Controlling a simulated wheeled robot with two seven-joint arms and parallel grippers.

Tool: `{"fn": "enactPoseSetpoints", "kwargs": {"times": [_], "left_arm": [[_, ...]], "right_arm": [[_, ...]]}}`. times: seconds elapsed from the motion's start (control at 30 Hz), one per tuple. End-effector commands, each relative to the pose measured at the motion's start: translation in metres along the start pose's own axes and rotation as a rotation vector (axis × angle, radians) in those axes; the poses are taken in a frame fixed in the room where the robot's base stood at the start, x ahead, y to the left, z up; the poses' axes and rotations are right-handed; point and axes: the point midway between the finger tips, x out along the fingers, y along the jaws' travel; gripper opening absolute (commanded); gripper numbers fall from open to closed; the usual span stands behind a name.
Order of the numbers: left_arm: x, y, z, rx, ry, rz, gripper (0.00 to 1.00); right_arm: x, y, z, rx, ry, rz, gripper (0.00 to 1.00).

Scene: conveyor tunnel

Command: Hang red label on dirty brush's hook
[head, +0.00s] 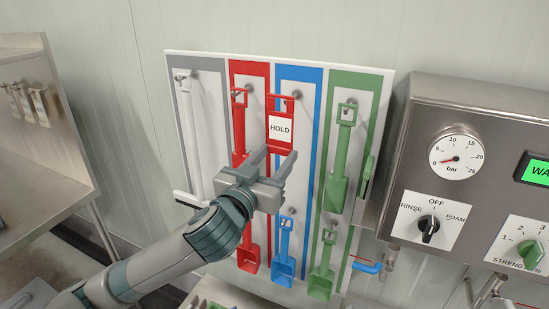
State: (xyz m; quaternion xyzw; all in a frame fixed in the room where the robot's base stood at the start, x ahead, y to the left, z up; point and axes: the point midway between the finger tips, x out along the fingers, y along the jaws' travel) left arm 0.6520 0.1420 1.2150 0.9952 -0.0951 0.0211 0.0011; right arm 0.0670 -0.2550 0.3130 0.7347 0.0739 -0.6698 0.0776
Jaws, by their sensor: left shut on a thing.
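A red label (281,112) with a white panel reading HOLD stands upright in front of the tool board, over the top of its blue column. It has an open loop at its top. My left gripper (273,158) is shut on the label's lower end. A hook (297,95) on the blue column is just right of the loop; I cannot tell whether they touch. A white long-handled tool (191,130), a red one (239,125) and a green one (343,160) hang from other hooks. I cannot tell which is the dirty brush. My right gripper is out of view.
The board (217,63) has grey, red, blue and green columns. A red scoop (249,252), blue scoop (285,262) and green scoop (321,280) hang low. A steel control box (470,98) with gauge and knobs stands right. A steel panel (65,130) is left.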

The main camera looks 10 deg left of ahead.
Motion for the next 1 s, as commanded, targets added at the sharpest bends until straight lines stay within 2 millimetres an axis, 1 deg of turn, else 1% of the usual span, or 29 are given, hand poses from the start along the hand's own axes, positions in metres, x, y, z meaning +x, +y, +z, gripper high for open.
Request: {"fn": "enactPoseSetpoints", "kwargs": {"times": [1.0], "left_arm": [[0.033, 0.000, 0.001, 0.000, 0.001, 0.000, 0.06]], "right_arm": [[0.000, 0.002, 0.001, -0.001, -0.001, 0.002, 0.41]]}}
